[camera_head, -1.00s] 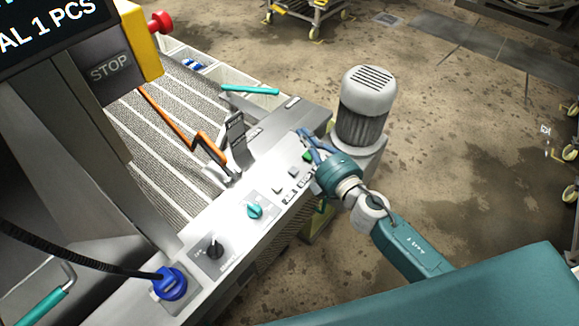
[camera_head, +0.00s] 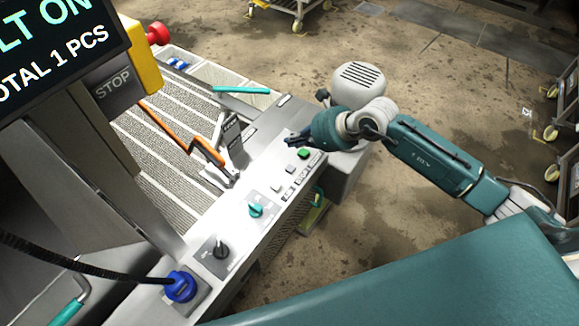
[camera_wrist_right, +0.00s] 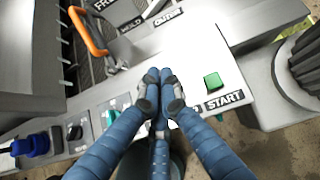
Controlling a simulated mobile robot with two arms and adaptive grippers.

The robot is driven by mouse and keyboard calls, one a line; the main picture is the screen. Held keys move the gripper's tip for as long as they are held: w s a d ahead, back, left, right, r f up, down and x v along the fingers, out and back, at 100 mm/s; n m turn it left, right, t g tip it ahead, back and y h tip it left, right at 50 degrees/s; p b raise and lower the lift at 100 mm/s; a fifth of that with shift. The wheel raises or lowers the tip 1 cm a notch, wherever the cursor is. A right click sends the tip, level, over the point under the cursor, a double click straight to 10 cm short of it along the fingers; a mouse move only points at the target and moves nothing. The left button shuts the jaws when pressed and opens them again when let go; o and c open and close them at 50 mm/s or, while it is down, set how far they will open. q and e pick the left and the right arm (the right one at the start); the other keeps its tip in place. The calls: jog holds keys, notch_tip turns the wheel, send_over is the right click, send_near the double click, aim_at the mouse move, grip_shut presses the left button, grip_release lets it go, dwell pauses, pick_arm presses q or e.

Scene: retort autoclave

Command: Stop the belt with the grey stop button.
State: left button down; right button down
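The grey stop button (camera_head: 291,169) sits on the sloping metal panel beside the green start button (camera_head: 303,153). Another grey button (camera_head: 277,188) is nearer me. My right gripper (camera_head: 289,141) is above the panel, just beyond the green button in the head view. In the right wrist view its blue-grey fingers (camera_wrist_right: 160,78) are together at the tips and empty. There they hide the grey stop button, and the green button (camera_wrist_right: 212,82) shows just right of them. I cannot tell that the fingers touch anything. The belt (camera_head: 165,150) lies left of the panel. My left gripper is not in view.
A screen (camera_head: 60,45) reads partly "LT ON" and "TOTAL 1 PCS". A red mushroom button (camera_head: 158,33) is on a yellow box. The panel also has a teal knob (camera_head: 256,210), a black knob (camera_head: 216,250) and a blue plug (camera_head: 181,287). A motor (camera_head: 358,85) stands beyond the panel.

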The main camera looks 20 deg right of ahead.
aim_at(293, 168)
notch_tip(293, 168, down, 9)
jog(key=b, duration=0.6)
jog(key=shift+r, duration=0.1)
dwell(1.4)
jog(key=shift+f+b, duration=0.45)
jog(key=shift+b, duration=0.05)
jog(key=shift+f+b, duration=0.5)
jog(key=shift+f, duration=0.05)
dwell(0.4)
jog(key=shift+r, duration=0.1)
jog(key=shift+r+p, duration=0.7)
jog(key=shift+r, duration=0.15)
